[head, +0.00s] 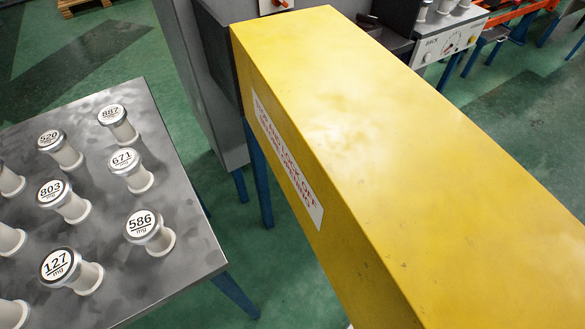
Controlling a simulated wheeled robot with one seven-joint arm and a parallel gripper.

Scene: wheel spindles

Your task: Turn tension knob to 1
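A pale control panel (447,45) is at the upper right, beyond the yellow housing. My gripper is not in view.
A long yellow housing (340,100) with a white warning label (287,160) fills the middle and right foreground. A grey metal table (190,240) at left holds several weight-labelled spindles (150,232). Green floor (275,290) shows between them. A pallet (85,5) lies far back.

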